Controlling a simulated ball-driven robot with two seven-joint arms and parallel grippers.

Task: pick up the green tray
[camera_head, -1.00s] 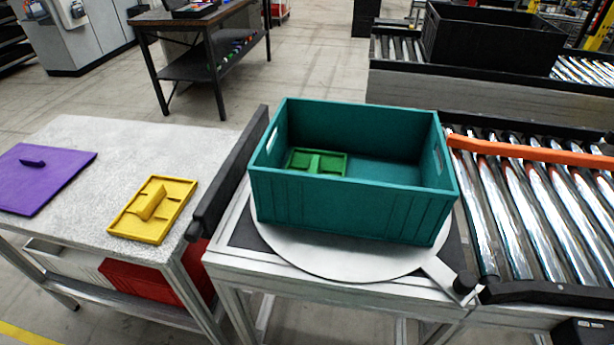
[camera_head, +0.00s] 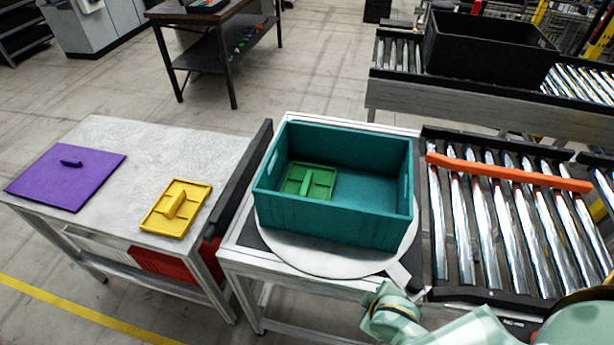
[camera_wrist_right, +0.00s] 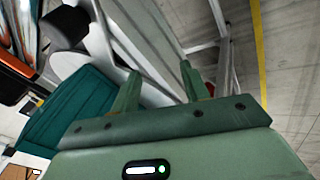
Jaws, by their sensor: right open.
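The green tray (camera_head: 308,183), a shallow divided tray with a raised middle piece, lies inside the teal crate (camera_head: 330,220), at the left of its floor. The crate stands on a round grey turntable plate (camera_head: 320,259). My right arm comes in at the bottom right of the head view, in front of the crate and clear of the tray. In the right wrist view my right gripper (camera_wrist_right: 158,88) is open and empty. The teal crate shows at the left there (camera_wrist_right: 72,112); the green tray does not show. My left gripper is not in view.
A yellow tray (camera_head: 176,207) and a purple lid-like panel (camera_head: 66,175) lie on the grey table at left. A dark upright board (camera_head: 240,180) stands between table and turntable. A roller conveyor with an orange bar (camera_head: 508,172) lies right of the crate. A black crate (camera_head: 490,50) stands behind.

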